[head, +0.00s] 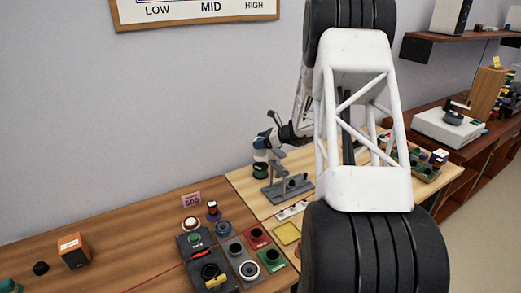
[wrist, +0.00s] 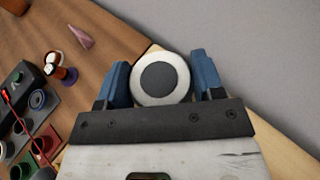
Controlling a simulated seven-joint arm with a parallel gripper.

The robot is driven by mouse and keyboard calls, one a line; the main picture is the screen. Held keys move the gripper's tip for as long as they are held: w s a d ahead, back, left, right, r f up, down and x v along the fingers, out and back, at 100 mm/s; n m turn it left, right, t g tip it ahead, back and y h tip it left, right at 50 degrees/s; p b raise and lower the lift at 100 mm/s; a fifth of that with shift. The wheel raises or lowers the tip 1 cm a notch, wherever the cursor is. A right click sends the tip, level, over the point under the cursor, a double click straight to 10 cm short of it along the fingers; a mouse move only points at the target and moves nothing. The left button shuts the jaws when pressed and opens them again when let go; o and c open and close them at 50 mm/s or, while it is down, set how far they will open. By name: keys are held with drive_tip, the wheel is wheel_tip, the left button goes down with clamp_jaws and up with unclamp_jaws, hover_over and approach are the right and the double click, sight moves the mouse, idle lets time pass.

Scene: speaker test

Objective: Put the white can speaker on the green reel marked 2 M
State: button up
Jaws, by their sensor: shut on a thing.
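The white can speaker (wrist: 140,92), a white ring around a dark grey round face, is between the two blue fingers of my gripper (wrist: 162,80) in the wrist view, and the gripper is shut on it. In the head view my gripper (head: 262,154) is small, over the back of the table near the wall. A dark green round thing (head: 260,170) shows just under it; I cannot tell whether it touches what I hold. A green piece with a dark round centre (head: 271,260) lies at the front. No 2 M mark is readable, so I cannot tell which thing is the reel.
A grey stand (head: 287,188) is close to the right of my gripper. A dark device (head: 205,262), a red piece (head: 257,238) and an orange box (head: 73,250) are on the wooden table. A pink cone (wrist: 82,38) shows in the wrist view. My white arm hides part of the right.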

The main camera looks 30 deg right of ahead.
drive_tip(key=shift+f, duration=1.85)
drive_tip(key=shift+f, duration=0.15)
drive_tip(key=o, duration=1.1)
drive_tip(key=shift+s+d+r, duration=0.1)
drive_tip(key=shift+r, duration=0.1)
drive_tip(key=v, duration=1.1)
drive_tip(key=shift+s+d, duration=0.2)
drive_tip(key=shift+d, duration=0.05)
drive_tip(key=shift+r, duration=0.2)
